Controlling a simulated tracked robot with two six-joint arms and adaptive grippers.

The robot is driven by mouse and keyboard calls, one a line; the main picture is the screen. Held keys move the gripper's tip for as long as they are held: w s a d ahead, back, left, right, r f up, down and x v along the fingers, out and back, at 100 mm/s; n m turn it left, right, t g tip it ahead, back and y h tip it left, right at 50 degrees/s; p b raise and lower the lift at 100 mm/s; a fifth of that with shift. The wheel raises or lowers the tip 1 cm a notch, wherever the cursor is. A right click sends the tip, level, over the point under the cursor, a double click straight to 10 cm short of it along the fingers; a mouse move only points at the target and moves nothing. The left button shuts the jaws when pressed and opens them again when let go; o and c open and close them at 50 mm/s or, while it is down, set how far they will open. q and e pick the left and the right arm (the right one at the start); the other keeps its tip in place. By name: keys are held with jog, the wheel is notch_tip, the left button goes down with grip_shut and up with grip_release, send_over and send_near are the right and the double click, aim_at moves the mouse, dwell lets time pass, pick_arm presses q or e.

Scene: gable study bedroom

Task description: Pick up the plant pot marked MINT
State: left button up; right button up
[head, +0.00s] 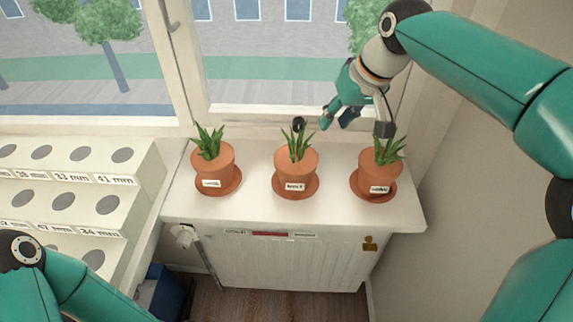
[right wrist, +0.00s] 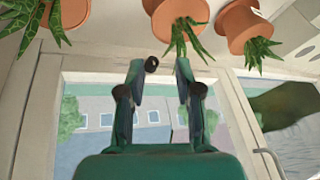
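Three terracotta pots with spiky green plants stand on saucers on a white cabinet top: a left pot (head: 212,170), a middle pot (head: 296,168) and a right pot (head: 380,182). Each has a small white label, too small to read surely, so I cannot tell which is MINT. My right gripper (head: 336,121) is open and empty, behind the pots near the window, between the middle and right plants. In the right wrist view its spread fingers (right wrist: 160,78) point toward the middle pot (right wrist: 178,14), apart from it. My left gripper is out of view.
A white stepped rack (head: 85,180) with round holes and millimetre labels stands at the left. The window sill (head: 290,112) is close behind the pots, and a wall (head: 470,110) is at the right. The cabinet top (head: 300,212) is clear in front. A blue bin (head: 163,290) is below.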

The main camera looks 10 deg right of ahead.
send_near(314, 154)
jog(key=w+x, duration=0.1)
jog(key=x, duration=0.4)
jog(key=shift+s+x, duration=0.2)
jog(key=shift+x, duration=1.05)
jog(key=shift+s+x, duration=0.2)
jog(key=shift+x, duration=1.1)
jog(key=shift+f, duration=0.1)
grip_shut()
